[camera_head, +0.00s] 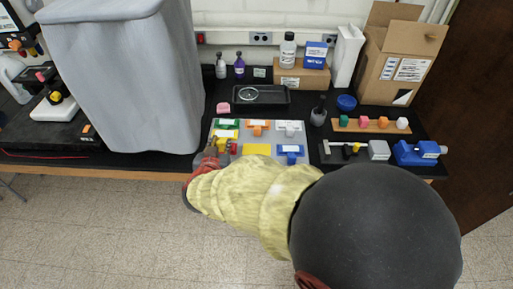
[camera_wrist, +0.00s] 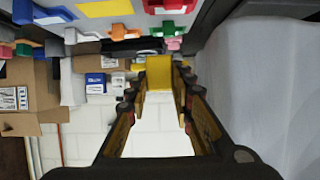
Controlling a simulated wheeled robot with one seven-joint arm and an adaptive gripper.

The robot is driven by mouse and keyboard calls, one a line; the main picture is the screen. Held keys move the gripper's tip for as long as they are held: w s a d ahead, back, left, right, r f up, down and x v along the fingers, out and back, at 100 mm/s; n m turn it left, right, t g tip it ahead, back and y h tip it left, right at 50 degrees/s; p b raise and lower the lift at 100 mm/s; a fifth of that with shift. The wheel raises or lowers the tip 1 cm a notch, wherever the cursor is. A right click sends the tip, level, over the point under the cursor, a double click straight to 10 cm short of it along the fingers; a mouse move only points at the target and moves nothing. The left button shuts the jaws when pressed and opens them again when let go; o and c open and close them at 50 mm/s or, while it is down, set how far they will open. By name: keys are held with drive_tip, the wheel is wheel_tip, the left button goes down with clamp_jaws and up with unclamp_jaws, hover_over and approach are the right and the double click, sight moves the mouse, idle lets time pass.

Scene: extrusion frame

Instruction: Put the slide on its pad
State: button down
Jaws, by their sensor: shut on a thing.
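My gripper (camera_head: 213,148) is shut on a yellow block, which I take to be the slide (camera_wrist: 158,72); it sits between the fingertips (camera_wrist: 160,90) in the wrist view. In the head view the gripper is over the left front of a light grey board, and the slide (camera_head: 225,134) shows yellow beside it. A bare yellow pad (camera_head: 257,149) lies at the board's front middle, right of the gripper; it also shows at the top of the wrist view (camera_wrist: 105,8). The slide's underside and its height above the board are hidden.
Green (camera_head: 228,123), orange (camera_head: 261,126), white (camera_head: 290,127) and blue (camera_head: 290,152) pieces stand on the board. A black tray (camera_head: 261,105) is behind, and a large grey covered shape (camera_head: 125,75) rises close on the left.

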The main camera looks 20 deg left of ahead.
drive_tip(key=w+d+f+b, duration=0.2)
drive_tip(key=w+f, duration=0.1)
drive_tip(key=w+d+f+b, duration=0.2)
drive_tip(key=w+d+f, duration=0.1)
drive_tip(key=w+d+f+b, duration=0.2)
drive_tip(key=w+d+f, duration=0.1)
drive_tip(key=shift+w+d, duration=0.1)
drive_tip(key=shift+w, duration=0.3)
drive_tip(key=shift+w+d+f, duration=0.1)
drive_tip(key=shift+w+f, duration=0.05)
drive_tip(key=shift+f, duration=0.05)
drive_tip(key=shift+w+d+f+b, duration=0.15)
drive_tip(key=shift+f+b, duration=0.65)
drive_tip(key=shift+f, duration=0.9)
drive_tip(key=shift+f, duration=0.2)
drive_tip(key=c, duration=1.6)
unclamp_jaws()
drive_tip(key=shift+o, duration=0.2)
